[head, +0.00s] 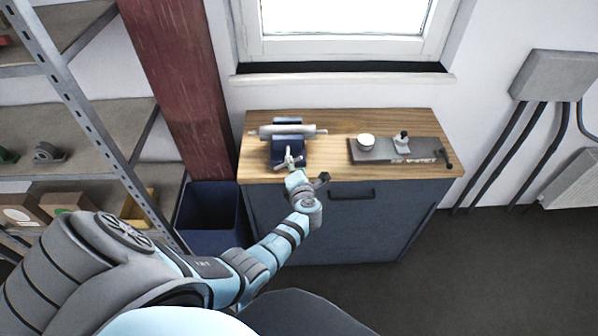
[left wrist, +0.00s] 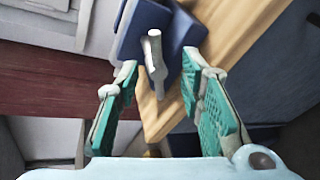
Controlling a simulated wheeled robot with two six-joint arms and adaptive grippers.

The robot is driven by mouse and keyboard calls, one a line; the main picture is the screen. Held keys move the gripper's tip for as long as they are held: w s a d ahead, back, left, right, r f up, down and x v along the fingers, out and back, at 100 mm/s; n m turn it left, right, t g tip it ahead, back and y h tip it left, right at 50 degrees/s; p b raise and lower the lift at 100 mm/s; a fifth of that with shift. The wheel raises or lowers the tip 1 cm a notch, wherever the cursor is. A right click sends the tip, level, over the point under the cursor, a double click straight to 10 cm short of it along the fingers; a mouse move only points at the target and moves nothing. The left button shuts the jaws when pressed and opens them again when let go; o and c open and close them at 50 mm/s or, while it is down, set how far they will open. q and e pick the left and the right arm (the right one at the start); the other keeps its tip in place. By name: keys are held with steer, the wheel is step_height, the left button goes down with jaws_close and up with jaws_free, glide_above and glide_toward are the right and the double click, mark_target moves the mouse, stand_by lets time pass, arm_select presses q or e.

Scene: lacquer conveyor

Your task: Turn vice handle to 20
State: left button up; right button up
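The blue vice (head: 287,149) stands on the left part of the wooden bench top, with a pale grey bar lying across its top. Its handle (left wrist: 155,58) is a light grey rod, seen in the left wrist view in front of the blue vice body (left wrist: 130,38). My left gripper (left wrist: 159,66) is open, its green-padded fingers on either side of the handle, with gaps visible. In the head view my left gripper (head: 292,165) is at the vice's front, where it partly hides the handle. I cannot read any angle marking. My right gripper is not in view.
A grey plate (head: 425,151) with a white round piece (head: 366,142) and a small clamp lies on the bench's right. A dark blue bin (head: 208,215) stands left of the cabinet (head: 350,225). Metal shelving (head: 75,115) is at the left. Bench top between vice and plate is clear.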

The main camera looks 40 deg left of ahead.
arm_select(q)
steer(key=v, duration=0.7)
steer(key=shift+d, duration=0.25)
